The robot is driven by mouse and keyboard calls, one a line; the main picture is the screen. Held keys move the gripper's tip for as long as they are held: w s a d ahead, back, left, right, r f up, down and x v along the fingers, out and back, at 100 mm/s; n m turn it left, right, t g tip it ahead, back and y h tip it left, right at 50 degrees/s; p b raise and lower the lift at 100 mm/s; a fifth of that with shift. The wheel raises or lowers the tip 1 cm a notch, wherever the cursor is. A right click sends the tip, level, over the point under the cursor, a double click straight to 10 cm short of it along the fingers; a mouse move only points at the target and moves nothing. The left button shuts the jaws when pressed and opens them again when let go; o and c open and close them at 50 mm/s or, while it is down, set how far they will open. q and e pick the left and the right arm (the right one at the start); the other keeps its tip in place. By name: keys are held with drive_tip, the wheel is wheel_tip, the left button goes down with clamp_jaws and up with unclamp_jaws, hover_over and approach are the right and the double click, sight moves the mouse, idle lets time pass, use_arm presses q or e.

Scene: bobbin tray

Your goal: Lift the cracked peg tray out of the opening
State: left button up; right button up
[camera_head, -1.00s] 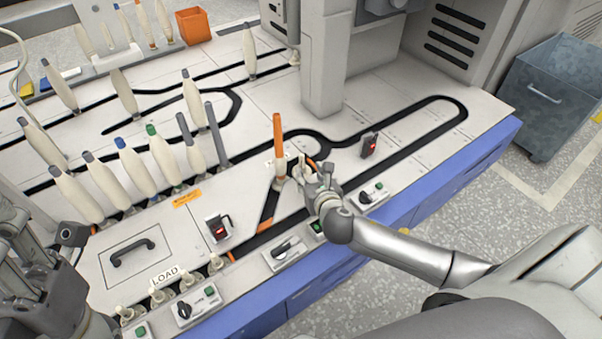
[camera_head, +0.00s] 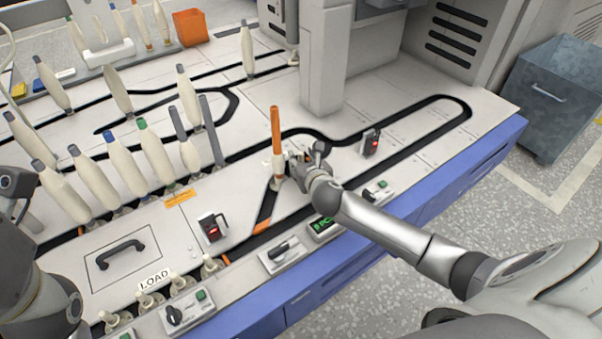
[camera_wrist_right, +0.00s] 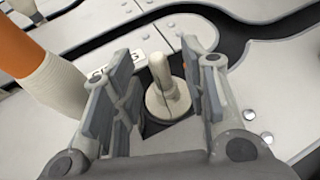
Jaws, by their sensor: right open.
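A cream peg tray (camera_wrist_right: 165,95) with a round base and an upright peg stands between the fingers of my right gripper (camera_wrist_right: 155,88) in the right wrist view. The fingers are open, with a gap on both sides of the peg. A dark opening (camera_wrist_right: 150,128) shows around the tray's base. In the head view my right gripper (camera_head: 296,164) is low over the track, just right of the orange tube, and hides this tray. My left arm (camera_head: 40,285) is at the lower left; its fingers are not visible.
An orange tube (camera_head: 276,130) stands upright close left of the right gripper; its cream lower part (camera_wrist_right: 55,85) is near the left finger. A small black device with a red light (camera_head: 371,142) stands to the right. Several cream bobbins stand at the left.

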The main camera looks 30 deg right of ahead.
drive_tip(key=shift+b+x, duration=0.55)
drive_tip(key=shift+x, duration=0.6)
clamp_jaws()
